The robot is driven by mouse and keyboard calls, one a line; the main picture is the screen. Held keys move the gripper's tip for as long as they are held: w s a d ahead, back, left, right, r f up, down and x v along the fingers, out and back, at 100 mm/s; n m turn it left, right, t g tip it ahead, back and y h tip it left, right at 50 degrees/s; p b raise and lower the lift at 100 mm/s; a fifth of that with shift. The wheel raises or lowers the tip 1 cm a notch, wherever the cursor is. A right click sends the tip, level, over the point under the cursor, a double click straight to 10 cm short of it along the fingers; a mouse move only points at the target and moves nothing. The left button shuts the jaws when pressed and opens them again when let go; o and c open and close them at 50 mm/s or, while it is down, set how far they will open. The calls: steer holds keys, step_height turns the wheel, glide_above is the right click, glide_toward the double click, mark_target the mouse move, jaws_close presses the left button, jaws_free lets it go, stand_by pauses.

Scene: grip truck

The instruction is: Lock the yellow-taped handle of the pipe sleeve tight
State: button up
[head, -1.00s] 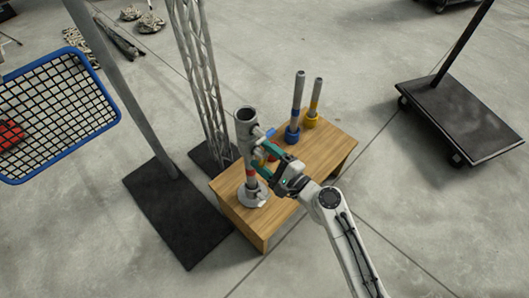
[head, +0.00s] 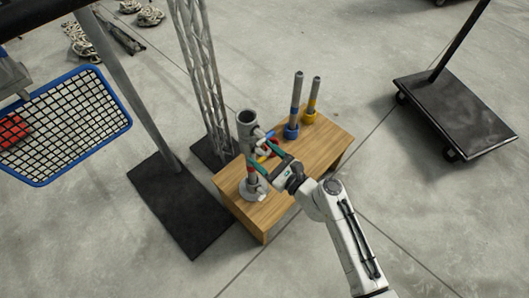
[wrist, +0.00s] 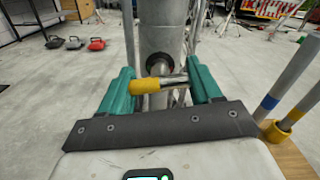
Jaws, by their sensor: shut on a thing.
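The grey pipe sleeve (head: 247,132) stands upright on a post over a round base on the wooden table. In the wrist view the sleeve (wrist: 162,35) fills the top middle, with a dark round fitting facing me. The yellow-taped handle (wrist: 148,87) lies crosswise in front of it, its yellow end at the left finger and bare metal to the right. My gripper (head: 263,155), with teal fingers, is beside the sleeve. In the wrist view my gripper (wrist: 163,88) is shut on the handle, one finger at each side.
Two poles with a blue collar (head: 291,131) and a yellow collar (head: 309,116) stand at the table's back. A lattice tower (head: 203,80) and a blue-rimmed basket (head: 70,125) are left. A black cart (head: 455,112) is right. Table (head: 285,190) front is clear.

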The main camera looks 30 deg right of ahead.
steer(key=shift+f+m, duration=0.1)
steer(key=shift+m, duration=0.2)
stand_by(0.4)
steer(key=o, duration=1.1)
steer(key=shift+c, duration=0.2)
steer(key=v, duration=1)
steer(key=shift+s+d, duration=0.15)
steer(key=shift+s, duration=0.25)
